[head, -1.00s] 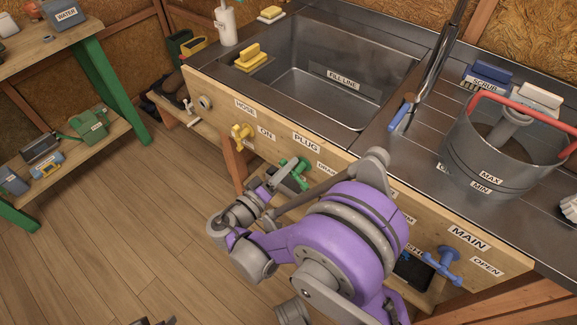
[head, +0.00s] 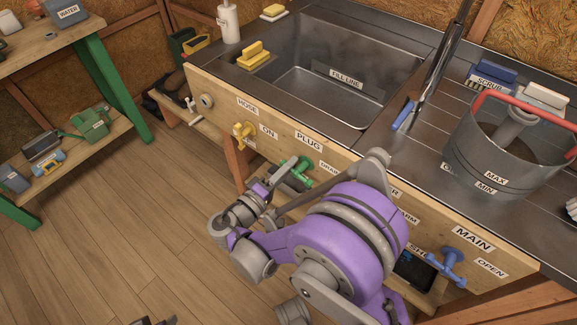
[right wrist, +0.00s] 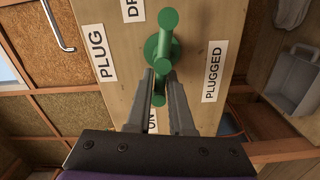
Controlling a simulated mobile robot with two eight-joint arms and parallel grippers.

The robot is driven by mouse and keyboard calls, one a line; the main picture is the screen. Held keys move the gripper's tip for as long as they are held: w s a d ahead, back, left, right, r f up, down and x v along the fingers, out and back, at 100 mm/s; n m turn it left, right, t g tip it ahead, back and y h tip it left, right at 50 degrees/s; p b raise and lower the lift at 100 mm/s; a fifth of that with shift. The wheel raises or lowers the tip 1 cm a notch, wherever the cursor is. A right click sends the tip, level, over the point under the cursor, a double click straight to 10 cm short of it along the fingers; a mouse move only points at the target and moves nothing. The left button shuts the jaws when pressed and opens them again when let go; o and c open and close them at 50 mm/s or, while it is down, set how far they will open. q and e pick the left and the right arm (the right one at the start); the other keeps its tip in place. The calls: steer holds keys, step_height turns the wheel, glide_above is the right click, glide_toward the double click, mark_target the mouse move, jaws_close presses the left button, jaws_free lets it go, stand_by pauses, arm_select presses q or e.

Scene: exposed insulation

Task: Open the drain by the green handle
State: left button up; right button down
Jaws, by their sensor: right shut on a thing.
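The green handle (right wrist: 165,50) is a round-ended bar on a green hub on the wooden front panel. In the right wrist view it runs nearly upright, its lower end between my fingers. A "PLUG" label (right wrist: 97,52) is left of it, "PLUGGED" (right wrist: 214,71) right, and a partly cut-off "DR…" label above. My right gripper (right wrist: 163,90) is shut on the handle's lower end. In the head view the green handle (head: 302,167) is partly hidden by my purple right arm and gripper (head: 283,182). A dark part at the bottom edge may be my left gripper (head: 154,321).
The steel sink (head: 335,80) is above the panel. A yellow tap handle (head: 242,130) is left of the green one, a blue valve handle (head: 448,262) right. A steel bucket (head: 505,155) stands on the drainboard. The wooden floor (head: 130,220) at left is clear.

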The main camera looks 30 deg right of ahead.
steer(key=c, duration=0.8)
jaws_free()
steer(key=shift+a, duration=0.1)
steer(key=p+v, duration=0.1)
steer(key=v, duration=0.9)
steer(key=shift+a, duration=0.35)
steer(key=shift+s, duration=0.15)
